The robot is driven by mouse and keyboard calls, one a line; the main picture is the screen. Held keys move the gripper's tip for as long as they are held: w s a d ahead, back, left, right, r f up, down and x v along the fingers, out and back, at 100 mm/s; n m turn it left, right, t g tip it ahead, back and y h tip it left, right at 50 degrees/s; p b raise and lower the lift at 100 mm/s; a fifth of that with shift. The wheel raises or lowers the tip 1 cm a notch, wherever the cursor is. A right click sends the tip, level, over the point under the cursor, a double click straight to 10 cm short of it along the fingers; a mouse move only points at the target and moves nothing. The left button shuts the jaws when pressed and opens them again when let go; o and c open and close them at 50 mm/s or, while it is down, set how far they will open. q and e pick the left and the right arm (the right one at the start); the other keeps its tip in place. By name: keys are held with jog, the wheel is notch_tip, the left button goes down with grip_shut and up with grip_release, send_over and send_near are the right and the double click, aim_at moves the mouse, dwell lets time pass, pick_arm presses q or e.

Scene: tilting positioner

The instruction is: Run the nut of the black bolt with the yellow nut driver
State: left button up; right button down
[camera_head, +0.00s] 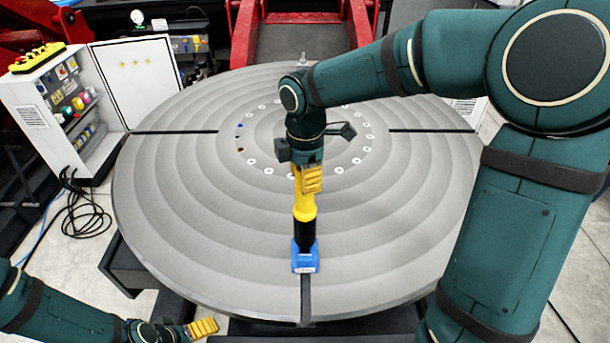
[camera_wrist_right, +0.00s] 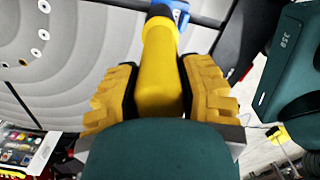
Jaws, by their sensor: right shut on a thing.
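The yellow nut driver (camera_head: 304,207) has a yellow body, a black lower section and a blue block at its near end. My right gripper (camera_head: 309,180) is shut on its yellow body, over the near half of the round table. In the right wrist view the yellow body (camera_wrist_right: 160,80) sits between the two ribbed yellow finger pads. I cannot tell if the blue block touches the table. The driver's working tip is not visible. I cannot make out the black bolt or its nut. My left gripper (camera_head: 203,327) is low at the bottom left, away from the table; its opening is unclear.
The large grey round table (camera_head: 190,225) has slots and a ring of small holes and light discs around its centre. A white control cabinet (camera_head: 62,115) with an open door stands at the left, cables on the floor. Red machine arms (camera_head: 40,28) stand behind.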

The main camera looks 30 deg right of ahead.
jog(key=shift+f+b, duration=0.5)
jog(key=shift+f, duration=0.8)
dwell(1.9)
jog(key=shift+s+f, duration=0.1)
jog(key=shift+f, duration=0.15)
dwell(1.1)
jog(key=shift+r+p, duration=0.75)
jog(key=shift+r, duration=0.2)
notch_tip(320, 180, up, 4)
jog(key=p, duration=0.2)
jog(key=shift+f+p, duration=0.2)
jog(key=shift+p, duration=0.1)
jog(key=shift+w+r, duration=0.2)
jog(key=shift+r, duration=2)
